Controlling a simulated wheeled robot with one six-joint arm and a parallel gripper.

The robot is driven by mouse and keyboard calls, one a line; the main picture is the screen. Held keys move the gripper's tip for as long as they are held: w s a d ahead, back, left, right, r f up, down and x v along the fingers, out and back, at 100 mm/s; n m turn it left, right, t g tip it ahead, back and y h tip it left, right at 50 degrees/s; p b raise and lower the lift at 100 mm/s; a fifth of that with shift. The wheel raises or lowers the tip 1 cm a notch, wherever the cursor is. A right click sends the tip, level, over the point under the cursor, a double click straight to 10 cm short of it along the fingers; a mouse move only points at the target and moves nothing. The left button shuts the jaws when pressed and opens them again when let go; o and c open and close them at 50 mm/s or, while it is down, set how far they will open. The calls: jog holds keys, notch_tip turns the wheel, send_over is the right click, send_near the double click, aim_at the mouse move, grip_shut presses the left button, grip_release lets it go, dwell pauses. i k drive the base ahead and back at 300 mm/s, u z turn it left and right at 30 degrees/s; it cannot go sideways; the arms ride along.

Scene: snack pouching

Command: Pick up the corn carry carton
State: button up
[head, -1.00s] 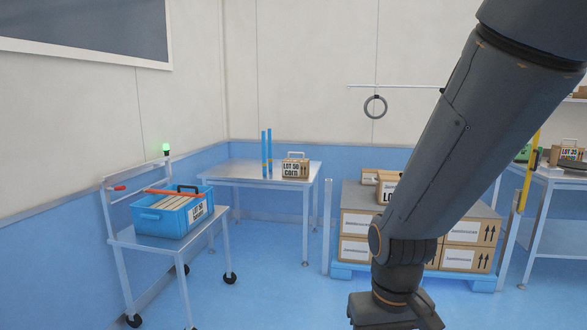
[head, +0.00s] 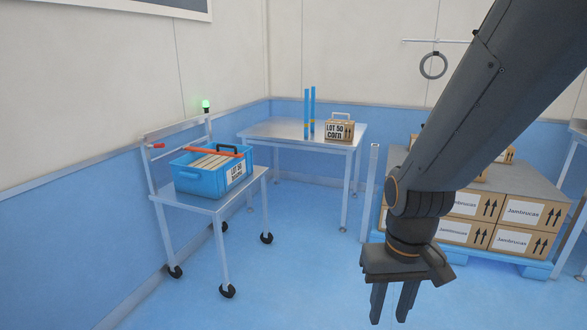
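The corn carry carton (head: 339,130) is a brown box with a handle on top and a label reading "LOT 50 CORN". It stands upright on the metal table (head: 270,129) at the back, near its right side. My gripper (head: 392,318) hangs fingers-down in the lower right of the head view, well in front of the carton and apart from it. Its two fingers show with a narrow gap between them, and nothing is seen in them. The fingertips are near the bottom of the picture.
Two blue posts (head: 309,113) stand on the table left of the carton. A wheeled cart (head: 200,203) with a blue crate (head: 205,184) stands at left. Stacked boxes (head: 520,211) on a blue pallet (head: 535,270) are at right. The floor in the middle is clear.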

aim_at(336, 130)
jog(key=u, duration=0.3)
jog(key=i, duration=2.05)
jog(key=z, duration=0.2)
jog(key=i, duration=2)
jog(key=z, duration=1.05)
jog(key=i, duration=0.95)
jog(key=z, duration=0.35)
